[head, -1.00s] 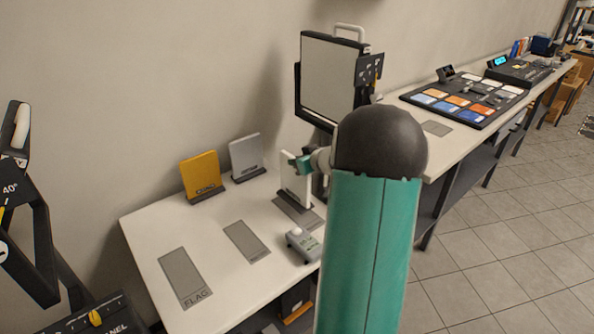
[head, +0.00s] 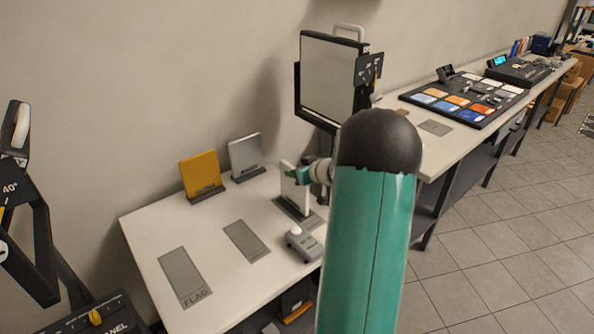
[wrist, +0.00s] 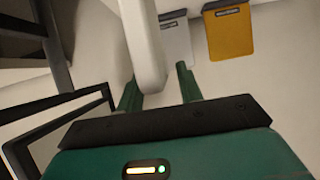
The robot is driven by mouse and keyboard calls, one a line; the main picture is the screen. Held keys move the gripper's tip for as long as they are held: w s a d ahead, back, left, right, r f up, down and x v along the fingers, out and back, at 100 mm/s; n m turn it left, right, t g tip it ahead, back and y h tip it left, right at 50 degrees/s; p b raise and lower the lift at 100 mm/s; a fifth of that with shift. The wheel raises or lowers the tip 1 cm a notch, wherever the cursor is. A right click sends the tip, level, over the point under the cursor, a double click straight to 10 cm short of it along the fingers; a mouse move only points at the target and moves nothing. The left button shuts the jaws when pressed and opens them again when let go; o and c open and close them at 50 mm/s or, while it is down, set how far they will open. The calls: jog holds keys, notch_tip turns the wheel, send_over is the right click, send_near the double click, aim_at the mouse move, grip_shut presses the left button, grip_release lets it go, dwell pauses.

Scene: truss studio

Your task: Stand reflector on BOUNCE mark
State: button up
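The white reflector panel (head: 288,186) stands upright in a dark foot on a grey mark (head: 311,222) at the right of the white table. No lettering on that mark is readable. My gripper (head: 298,174) is beside the panel's upper part, largely hidden behind my teal arm. In the wrist view the panel's edge (wrist: 143,40) runs between my two green fingers (wrist: 158,88). A gap shows between the panel and the right finger. The fingers look open around the panel; contact at the left finger is unclear.
Yellow (head: 202,173) and silver (head: 245,157) panels stand at the table's back. A FLAG mark (head: 182,277) and a middle mark (head: 246,241) are bare. A small grey meter (head: 304,244) sits close in front of the panel. A framed panel (head: 329,80) rises behind.

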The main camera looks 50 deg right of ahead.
jog(key=shift+r, duration=0.15)
jog(key=shift+s+r, duration=0.2)
jog(key=shift+s, duration=0.05)
jog(key=v, duration=1.1)
jog(key=w+a+r+n+g+y, duration=0.1)
jog(key=a+r+g+y, duration=0.15)
jog(key=a, duration=1.15)
jog(key=a+r+n+g+y, duration=0.2)
jog(key=a+r+y, duration=0.15)
jog(key=a, duration=1.15)
jog(key=s+a+r+m+g+h, duration=0.1)
jog(key=s+a+h, duration=0.3)
jog(key=s+a, duration=0.9)
jog(key=shift+s+a+r+m+g+h, duration=0.35)
jog(key=shift+s+r+g, duration=0.15)
jog(key=shift+g, duration=0.25)
